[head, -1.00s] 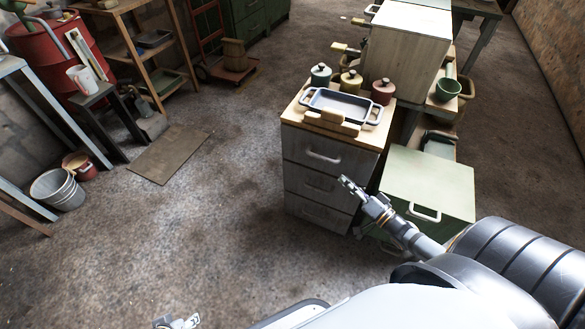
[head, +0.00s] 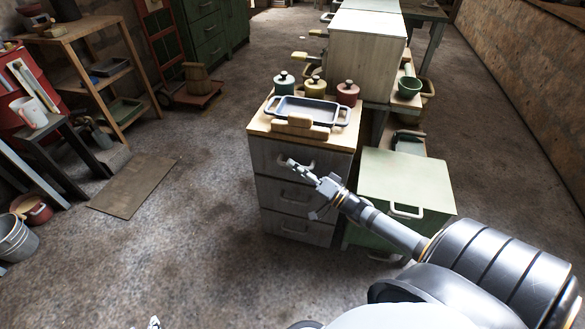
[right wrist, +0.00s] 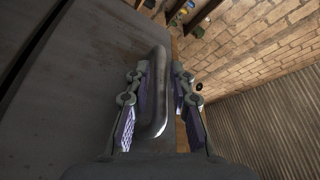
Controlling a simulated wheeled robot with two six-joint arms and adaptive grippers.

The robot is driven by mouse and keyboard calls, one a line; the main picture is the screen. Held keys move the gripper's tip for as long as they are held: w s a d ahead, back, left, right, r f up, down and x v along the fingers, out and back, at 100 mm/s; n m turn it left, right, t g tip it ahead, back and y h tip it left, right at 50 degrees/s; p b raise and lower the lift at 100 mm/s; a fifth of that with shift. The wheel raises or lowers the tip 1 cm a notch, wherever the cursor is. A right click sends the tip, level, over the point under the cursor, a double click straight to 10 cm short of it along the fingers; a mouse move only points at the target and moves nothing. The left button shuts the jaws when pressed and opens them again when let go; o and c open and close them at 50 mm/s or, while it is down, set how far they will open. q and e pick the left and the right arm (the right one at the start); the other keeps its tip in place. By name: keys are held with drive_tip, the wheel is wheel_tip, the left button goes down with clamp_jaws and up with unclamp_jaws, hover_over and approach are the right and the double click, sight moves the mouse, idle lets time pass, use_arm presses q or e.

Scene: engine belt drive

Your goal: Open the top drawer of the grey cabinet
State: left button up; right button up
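The grey cabinet (head: 266,190) has a wooden top and three drawers, all of which look shut. The top drawer (head: 268,158) has a pale bar handle, partly hidden by my right gripper (head: 291,164). In the right wrist view the handle (right wrist: 157,95) lies between the two fingers of my right gripper (right wrist: 158,108), which is open. A gap shows beside at least one finger; I cannot tell whether either touches the handle. Only a tip of my left gripper (head: 154,323) shows at the bottom edge of the head view.
A blue tray (head: 309,110), wooden blocks and three lidded pots stand on the cabinet. A green cabinet (head: 410,178) stands close at its right, below my right arm.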

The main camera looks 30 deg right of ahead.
use_arm(q)
drive_tip(key=w+r+t, duration=0.2)
drive_tip(key=w+r, duration=0.2)
drive_tip(key=r, duration=0.1)
drive_tip(key=shift+w+a+t, duration=0.15)
drive_tip(key=shift+a+t, duration=0.05)
drive_tip(key=shift+t, duration=0.1)
use_arm(e)
drive_tip(key=shift+w+a+r, duration=0.2)
drive_tip(key=shift+w+a, duration=0.05)
drive_tip(key=shift+w, duration=0.4)
clamp_jaws()
